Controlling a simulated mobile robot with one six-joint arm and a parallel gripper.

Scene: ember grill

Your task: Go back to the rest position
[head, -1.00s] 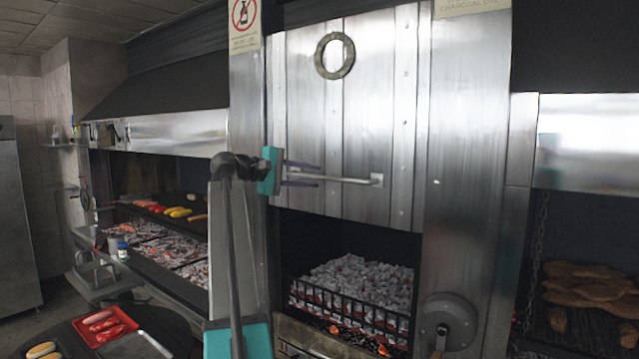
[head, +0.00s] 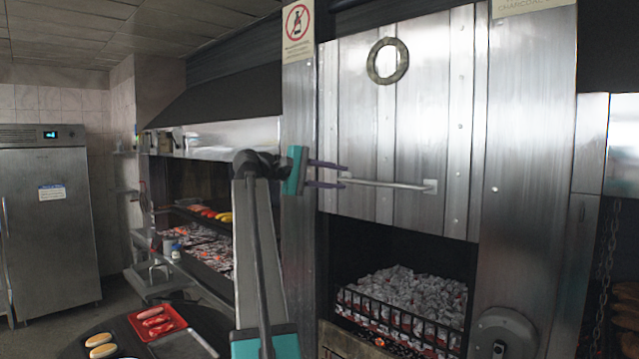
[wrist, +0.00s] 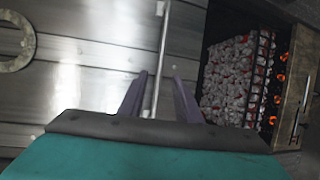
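My gripper (head: 343,176) is open, its two dark fingers apart and pointing at the metal door (head: 400,120) of the grill. The door's long bar handle (head: 385,184) starts close to the fingertips in the head view. In the wrist view my gripper (wrist: 160,75) shows with the handle (wrist: 161,50) lined up between its fingers. I cannot tell the exact gap between fingers and bar. Nothing is held. The door is raised, and the coals (head: 410,295) show in the opening below it.
A round table at lower left bears a red tray (head: 158,322) of sausages and two buns (head: 100,345). A steel fridge (head: 45,220) stands at far left. Another grill with coals (head: 200,245) lies behind my arm. A metal ring (head: 388,61) is on the door.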

